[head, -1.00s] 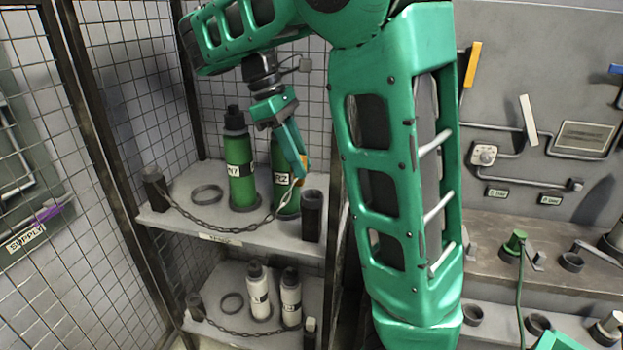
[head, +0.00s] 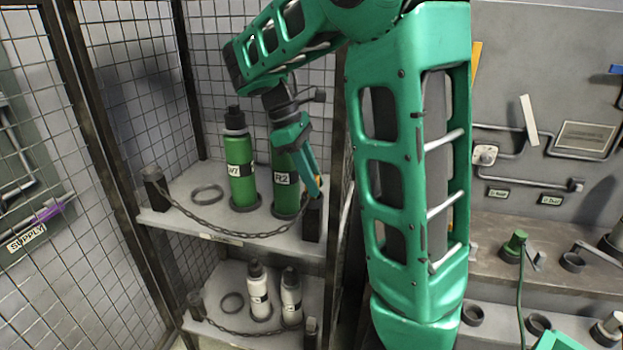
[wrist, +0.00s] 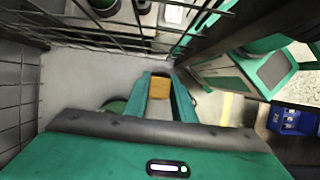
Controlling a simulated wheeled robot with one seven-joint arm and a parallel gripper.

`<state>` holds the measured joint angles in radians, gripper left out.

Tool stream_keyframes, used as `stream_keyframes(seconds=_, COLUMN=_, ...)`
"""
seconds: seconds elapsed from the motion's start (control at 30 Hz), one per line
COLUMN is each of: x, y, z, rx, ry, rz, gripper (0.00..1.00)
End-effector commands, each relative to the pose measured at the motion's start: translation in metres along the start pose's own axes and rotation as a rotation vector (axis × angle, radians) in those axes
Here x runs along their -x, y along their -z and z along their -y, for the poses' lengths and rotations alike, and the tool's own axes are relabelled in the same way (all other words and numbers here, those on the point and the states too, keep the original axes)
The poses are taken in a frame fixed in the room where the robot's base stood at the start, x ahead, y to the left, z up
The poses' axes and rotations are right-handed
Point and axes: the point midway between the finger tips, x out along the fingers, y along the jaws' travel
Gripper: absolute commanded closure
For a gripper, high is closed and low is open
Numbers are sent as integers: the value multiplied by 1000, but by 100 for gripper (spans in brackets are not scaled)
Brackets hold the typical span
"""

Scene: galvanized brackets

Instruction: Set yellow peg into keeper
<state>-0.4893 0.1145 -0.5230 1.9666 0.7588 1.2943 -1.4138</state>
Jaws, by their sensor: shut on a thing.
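The yellow peg (wrist: 160,88) is between my gripper's fingers in the wrist view. In the head view my gripper (head: 314,190) points down at the right front corner of the upper shelf, at the top of a dark square post (head: 312,224), which looks like the keeper. The fingers cover the post's top and the peg, so I cannot tell whether the peg is in it or just above it. A chain (head: 235,236) sags from the left post (head: 156,190) across the shelf front to the right post and my fingertips.
Green bottles, one at left (head: 240,165) and one at right (head: 284,190), stand behind the chain; the right one is close to my gripper. A loose ring (head: 207,193) lies at left. The lower shelf (head: 215,335) holds white bottles and another chain. Mesh walls enclose the shelves.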

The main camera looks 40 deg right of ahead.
Motion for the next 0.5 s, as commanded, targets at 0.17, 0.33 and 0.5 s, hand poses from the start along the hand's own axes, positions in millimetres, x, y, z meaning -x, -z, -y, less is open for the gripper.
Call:
stream_keyframes(seconds=0.17, x=0, y=0, z=0, rx=0, ry=0, rz=0, gripper=100)
stream_keyframes(seconds=0.33, x=-4, y=1, z=0, rx=0, ry=-1, rz=1, gripper=100)
stream_keyframes(seconds=0.5, x=-4, y=2, z=0, rx=0, ry=-1, rz=1, gripper=58)
